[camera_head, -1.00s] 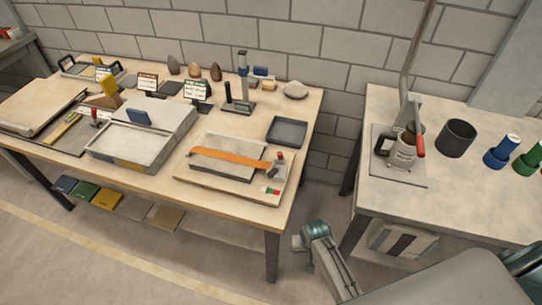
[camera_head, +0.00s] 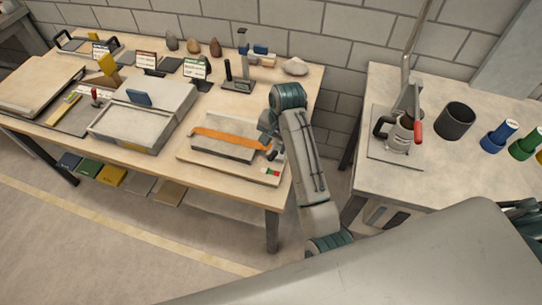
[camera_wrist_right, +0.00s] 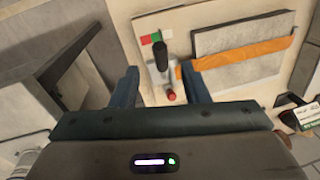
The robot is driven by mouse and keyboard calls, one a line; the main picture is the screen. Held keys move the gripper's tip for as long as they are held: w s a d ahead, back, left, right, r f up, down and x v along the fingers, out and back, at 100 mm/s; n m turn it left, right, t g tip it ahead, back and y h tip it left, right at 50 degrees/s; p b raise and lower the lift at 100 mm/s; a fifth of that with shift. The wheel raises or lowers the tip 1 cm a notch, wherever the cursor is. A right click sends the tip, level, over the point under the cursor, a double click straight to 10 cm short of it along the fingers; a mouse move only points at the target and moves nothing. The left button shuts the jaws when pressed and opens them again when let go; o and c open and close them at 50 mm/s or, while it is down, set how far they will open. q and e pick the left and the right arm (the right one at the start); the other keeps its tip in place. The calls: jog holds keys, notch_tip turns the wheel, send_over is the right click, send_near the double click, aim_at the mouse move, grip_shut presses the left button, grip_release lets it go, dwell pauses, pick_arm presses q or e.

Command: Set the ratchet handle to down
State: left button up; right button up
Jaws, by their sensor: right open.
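The ratchet, with a dark handle part (camera_wrist_right: 161,55) and a red knob (camera_wrist_right: 172,96), shows between the fingers in the right wrist view. In the head view it is mostly hidden behind my right gripper (camera_head: 268,130). An orange strap (camera_head: 228,136) runs from the ratchet over a grey block (camera_head: 222,148) on a pale board (camera_head: 225,168). My right gripper is open; in the right wrist view its fingers (camera_wrist_right: 158,82) stand either side of the ratchet. Contact with the handle cannot be told. My left gripper is not in view.
A red and green label (camera_head: 272,173) lies on the board beside the ratchet. A post stand (camera_head: 240,75) and a grey stone (camera_head: 296,66) stand behind. A grey box (camera_head: 140,125) is to the left. The second table (camera_head: 400,180) is to the right.

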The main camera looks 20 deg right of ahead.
aim_at(271, 156)
jog(key=f, duration=0.2)
jog(key=f+p, duration=0.1)
jog(key=f, duration=0.1)
jog(key=f+p, duration=0.1)
jog(key=f, duration=0.2)
jog(key=shift+w+a+f, duration=0.1)
jog(key=shift+w+a, duration=0.3)
jog(key=shift+f, duration=0.65)
jog(key=shift+w, duration=0.1)
grip_shut()
